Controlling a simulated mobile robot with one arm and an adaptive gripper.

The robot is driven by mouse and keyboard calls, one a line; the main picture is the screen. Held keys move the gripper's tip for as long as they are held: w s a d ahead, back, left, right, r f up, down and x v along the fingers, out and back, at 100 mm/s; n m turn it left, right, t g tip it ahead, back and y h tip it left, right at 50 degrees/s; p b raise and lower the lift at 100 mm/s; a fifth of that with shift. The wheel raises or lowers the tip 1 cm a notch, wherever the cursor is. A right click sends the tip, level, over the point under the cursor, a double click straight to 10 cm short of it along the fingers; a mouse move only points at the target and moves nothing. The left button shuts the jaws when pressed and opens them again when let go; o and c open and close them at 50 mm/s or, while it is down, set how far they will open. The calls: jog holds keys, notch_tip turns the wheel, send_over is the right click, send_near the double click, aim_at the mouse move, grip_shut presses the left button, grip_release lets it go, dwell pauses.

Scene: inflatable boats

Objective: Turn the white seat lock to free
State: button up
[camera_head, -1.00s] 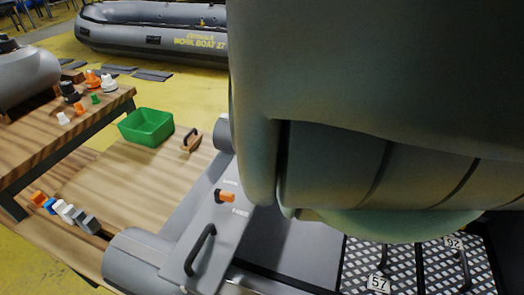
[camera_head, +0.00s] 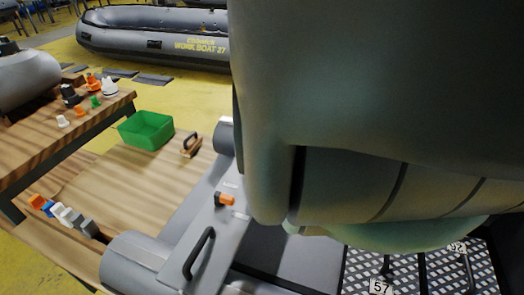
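No white seat lock can be made out; my arm (camera_head: 370,110) fills the upper right and hides much of the boat. An orange lock lever (camera_head: 225,199) shows on the grey seat panel (camera_head: 205,222), just left of my arm, with a small white label above it. The lever points to the right. A black grab handle (camera_head: 199,253) stands on the same panel. My gripper is not in view, so its place and its grip cannot be seen.
A wooden bench (camera_head: 30,150) with small coloured caps stands at left. A green bin (camera_head: 146,130) and a black-handled brush (camera_head: 190,145) sit on the wooden floor panel. Another grey inflatable boat (camera_head: 150,35) lies behind. A checkered floor plate (camera_head: 345,275) with a "57" tag is at lower right.

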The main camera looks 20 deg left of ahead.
aim_at(263, 150)
dwell(0.3)
jog(key=o, duration=1.2)
jog(key=shift+r, duration=0.1)
jog(key=shift+w+r, duration=0.1)
jog(key=shift+r, duration=0.3)
jog(key=shift+d+r, duration=0.1)
jog(key=shift+r, duration=5.4)
